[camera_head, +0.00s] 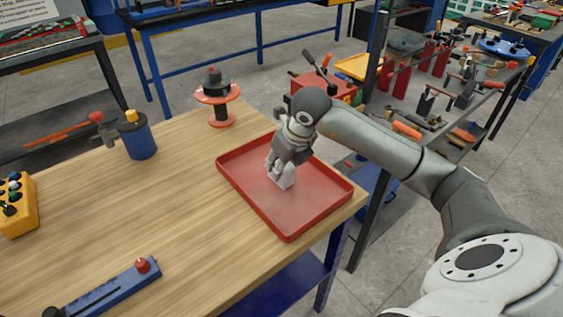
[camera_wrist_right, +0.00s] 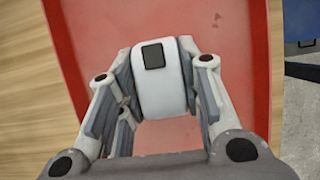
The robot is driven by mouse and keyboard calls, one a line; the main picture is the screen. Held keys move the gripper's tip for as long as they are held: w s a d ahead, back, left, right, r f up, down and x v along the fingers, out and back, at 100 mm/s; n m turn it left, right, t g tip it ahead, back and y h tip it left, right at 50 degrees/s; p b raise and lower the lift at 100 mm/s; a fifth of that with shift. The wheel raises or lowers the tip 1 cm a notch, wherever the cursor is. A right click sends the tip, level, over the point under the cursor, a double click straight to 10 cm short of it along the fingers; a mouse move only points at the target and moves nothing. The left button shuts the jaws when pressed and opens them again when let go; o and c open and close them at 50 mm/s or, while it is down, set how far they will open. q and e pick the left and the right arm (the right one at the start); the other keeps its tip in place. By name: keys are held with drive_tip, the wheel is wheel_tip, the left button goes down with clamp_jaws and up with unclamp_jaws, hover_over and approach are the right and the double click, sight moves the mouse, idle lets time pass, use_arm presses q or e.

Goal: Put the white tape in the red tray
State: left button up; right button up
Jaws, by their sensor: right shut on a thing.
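The white tape (camera_wrist_right: 163,98) is between the fingers of my right gripper (camera_head: 281,176). The right wrist view shows the fingers closed on both sides of the tape, with a dark square on its top. In the head view the tape (camera_head: 286,181) shows just below the fingertips, inside the outline of the red tray (camera_head: 310,218). I cannot tell whether the tape touches the tray floor. The red tray (camera_wrist_right: 230,60) fills most of the right wrist view and holds nothing else that I see. My left gripper is not in view.
The tray sits at the right corner of the wooden table (camera_head: 180,215). A red and black spool stand (camera_head: 218,98), a blue cylinder (camera_head: 137,136), a yellow button box (camera_head: 15,206) and a blue tool (camera_head: 105,290) stand on it. A cluttered metal shelf (camera_head: 430,110) is behind right.

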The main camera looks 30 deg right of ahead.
drive_tip(key=o, duration=1.2)
drive_tip(key=shift+f, duration=0.1)
drive_tip(key=shift+r, duration=0.35)
drive_tip(key=v, duration=1.1)
drive_tip(key=shift+s+r, duration=0.25)
